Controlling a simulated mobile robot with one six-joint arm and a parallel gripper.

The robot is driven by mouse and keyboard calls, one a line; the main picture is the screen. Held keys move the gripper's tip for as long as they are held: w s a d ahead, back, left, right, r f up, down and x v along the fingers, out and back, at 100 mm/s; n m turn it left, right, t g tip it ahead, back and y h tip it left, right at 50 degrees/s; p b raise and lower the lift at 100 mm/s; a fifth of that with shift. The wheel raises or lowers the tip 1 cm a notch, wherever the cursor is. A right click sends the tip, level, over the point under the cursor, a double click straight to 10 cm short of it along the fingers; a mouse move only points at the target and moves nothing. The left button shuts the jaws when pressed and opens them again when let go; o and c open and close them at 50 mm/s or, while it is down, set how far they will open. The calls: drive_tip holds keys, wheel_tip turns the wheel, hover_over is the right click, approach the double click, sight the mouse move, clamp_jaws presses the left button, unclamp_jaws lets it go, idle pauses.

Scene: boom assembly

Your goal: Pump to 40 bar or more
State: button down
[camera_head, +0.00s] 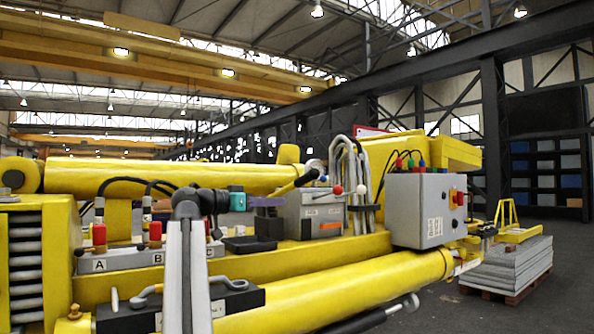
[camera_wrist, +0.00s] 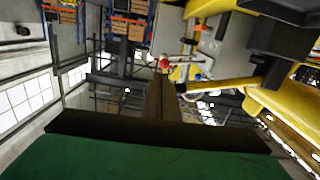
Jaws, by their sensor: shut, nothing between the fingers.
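A grey box-shaped unit (camera_head: 316,212), which looks like the pump, sits on the yellow boom. Contact with the lever cannot be told. No pressure reading is legible.
Valves with red knobs (camera_head: 99,234) stand on a block lettered A, B and C at left. A grey control box (camera_head: 424,208) with hoses is at right. A black tray (camera_head: 249,244) lies below my gripper. Stacked plates (camera_head: 510,268) sit on a pallet on the floor.

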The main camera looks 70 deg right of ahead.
drive_tip(key=w+d+r+n+p, duration=0.1)
drive_tip(key=w+r+p, duration=0.1)
drive_tip(key=r+p, duration=0.4)
drive_tip(key=w+d+r+n+p, duration=0.1)
drive_tip(key=w+r+n+p, duration=0.1)
drive_tip(key=r+p, duration=0.5)
drive_tip(key=shift+w+d+r+p, duration=0.2)
drive_tip(key=shift+d+r+p, duration=0.1)
drive_tip(key=shift+d+r, duration=0.15)
drive_tip(key=shift+s, duration=0.1)
drive_tip(key=s+d+f+p, duration=0.4)
drive_tip(key=s+d+p, duration=0.1)
drive_tip(key=s+d, duration=0.2)
drive_tip(key=shift+s+d, duration=0.25)
idle(0.5)
drive_tip(key=shift+f, duration=0.1)
idle(0.3)
